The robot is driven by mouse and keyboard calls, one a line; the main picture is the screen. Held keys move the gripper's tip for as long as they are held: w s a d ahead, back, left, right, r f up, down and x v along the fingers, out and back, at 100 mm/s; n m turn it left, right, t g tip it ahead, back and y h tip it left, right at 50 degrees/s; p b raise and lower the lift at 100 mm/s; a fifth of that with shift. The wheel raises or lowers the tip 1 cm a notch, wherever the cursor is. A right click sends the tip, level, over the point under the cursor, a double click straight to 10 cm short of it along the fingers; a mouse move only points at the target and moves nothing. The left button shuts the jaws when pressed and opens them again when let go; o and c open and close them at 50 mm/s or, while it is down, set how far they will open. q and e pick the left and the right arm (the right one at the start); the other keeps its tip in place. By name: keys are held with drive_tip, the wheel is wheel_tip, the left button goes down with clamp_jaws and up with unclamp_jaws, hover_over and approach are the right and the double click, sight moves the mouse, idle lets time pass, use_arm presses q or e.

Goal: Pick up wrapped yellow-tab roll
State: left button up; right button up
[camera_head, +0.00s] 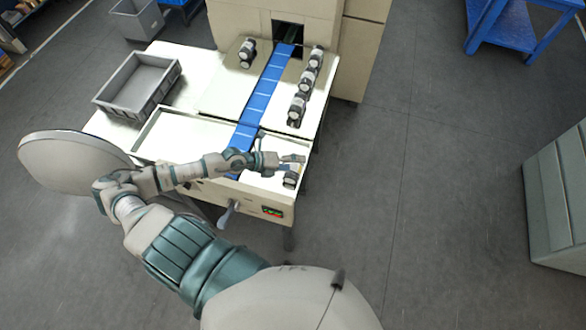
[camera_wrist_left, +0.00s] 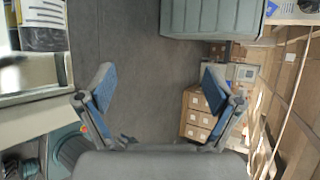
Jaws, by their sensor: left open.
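A wrapped roll (camera_head: 290,179), dark and white with a small yellowish patch near its top, stands at the front right corner of the machine's table. My left gripper (camera_head: 293,160) is just behind and above it, and partly covers its top. In the left wrist view my left gripper (camera_wrist_left: 155,88) has its two fingers wide apart with nothing between them but floor. A dark and white roll (camera_wrist_left: 42,30) shows there at the upper left, outside the fingers. My right gripper is not in view.
Several similar rolls (camera_head: 304,85) stand in a row right of the blue conveyor (camera_head: 262,95). Another roll (camera_head: 247,53) stands left of it. A grey bin (camera_head: 128,105) sits at the table's left. Floor to the right is clear up to a grey-green cabinet (camera_head: 556,200).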

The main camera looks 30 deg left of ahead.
use_arm(q)
drive_tip(key=s+a+f+m+g+y, duration=0.1)
drive_tip(key=a+f+m+g+y, duration=0.2)
drive_tip(key=a, duration=0.8)
drive_tip(key=n+y, duration=0.1)
drive_tip(key=y, duration=0.1)
approach(292, 167)
drive_tip(key=w+f, duration=0.1)
drive_tip(key=f, duration=0.1)
drive_tip(key=w+f, duration=0.1)
drive_tip(key=f, duration=0.2)
drive_tip(key=shift+w+d+f+p, duration=0.1)
drive_tip(key=shift+w+f+p, duration=0.25)
drive_tip(key=shift+w, duration=0.05)
drive_tip(key=shift+d+x, duration=0.15)
drive_tip(key=shift+x, duration=1.25)
drive_tip(key=shift+d+x, duration=0.15)
drive_tip(key=shift+x, duration=1.2)
drive_tip(key=shift+s+r, duration=0.1)
drive_tip(key=shift+r, duration=0.05)
drive_tip(key=c, duration=1.5)
